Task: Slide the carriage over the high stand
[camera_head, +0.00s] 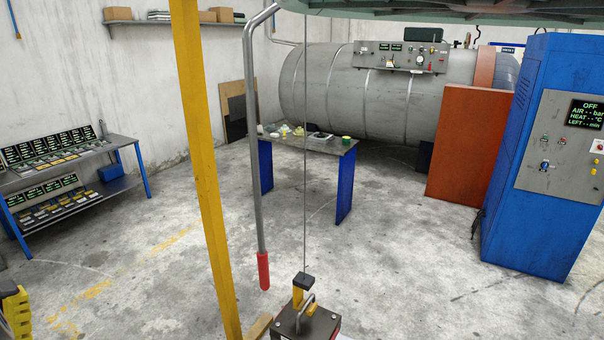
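My gripper is not in view. No part in view can be told for certain to be the carriage or the high stand. A thin cable (305,160) hangs from the top of the picture to a black block with a yellow piece (298,296). These sit at a dark box (318,326) with a metal handle, cut off by the bottom edge. A long grey bar with a red grip (263,270) hangs left of the cable, apart from it. A greenish overhead part (430,9) crosses the top edge, mostly out of view.
A yellow post (205,170) stands left of the bar. A blue-legged table (345,150) holds small items before a large grey cylinder (330,85). A blue cabinet (520,200) reads OFF at right; a shelf of control units (125,145) stands left. The middle floor is clear.

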